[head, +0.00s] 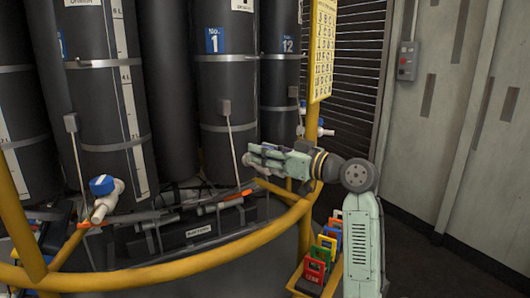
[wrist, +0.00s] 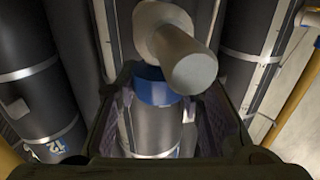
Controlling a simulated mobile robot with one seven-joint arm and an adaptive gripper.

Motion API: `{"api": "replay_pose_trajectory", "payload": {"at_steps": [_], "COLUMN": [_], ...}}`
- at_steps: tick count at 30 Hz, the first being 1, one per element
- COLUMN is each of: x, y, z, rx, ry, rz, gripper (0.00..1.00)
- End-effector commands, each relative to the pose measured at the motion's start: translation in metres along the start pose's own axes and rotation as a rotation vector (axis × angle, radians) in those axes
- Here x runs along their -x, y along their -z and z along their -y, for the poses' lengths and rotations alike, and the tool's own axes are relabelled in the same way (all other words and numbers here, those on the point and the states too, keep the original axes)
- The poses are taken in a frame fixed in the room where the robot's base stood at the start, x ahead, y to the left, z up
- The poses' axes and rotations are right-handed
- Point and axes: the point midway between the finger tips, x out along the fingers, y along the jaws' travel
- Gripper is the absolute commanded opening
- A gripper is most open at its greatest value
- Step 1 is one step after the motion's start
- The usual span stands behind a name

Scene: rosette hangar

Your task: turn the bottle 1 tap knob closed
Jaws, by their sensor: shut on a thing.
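Bottle 1 (head: 226,90) is a tall dark cylinder with a blue "No. 1" label, standing in the middle of the head view. My gripper (head: 256,158) reaches in from the right, low in front of it. In the wrist view, the blue tap knob (wrist: 153,88) lies between the fingers of my gripper (wrist: 157,98), which is shut on it. The white tap body (wrist: 185,55) rises above the knob with its round end towards the camera. In the head view this knob is hidden by my gripper, and its turn angle cannot be told.
A white tap with a blue knob (head: 103,187) stands at the left. A yellow curved rail (head: 180,268) runs across the front. Bottle 12 (head: 280,85) is right of bottle 1. A yellow post with a chart (head: 322,50) and a rack of coloured tags (head: 320,265) are near my arm.

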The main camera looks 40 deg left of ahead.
Motion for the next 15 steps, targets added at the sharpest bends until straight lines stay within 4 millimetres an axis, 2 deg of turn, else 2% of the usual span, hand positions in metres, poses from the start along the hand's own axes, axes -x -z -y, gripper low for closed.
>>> {"api": "replay_pose_trajectory", "payload": {"at_steps": [8, 15], "x": [0.0003, -0.0001], "y": [-0.0005, 0.0015], "z": [0.0014, 0.0025], "rx": [0.004, 0.005], "ry": [-0.155, -0.372], "rz": [-0.002, -0.003], "gripper": [0.07, 0.07]}}
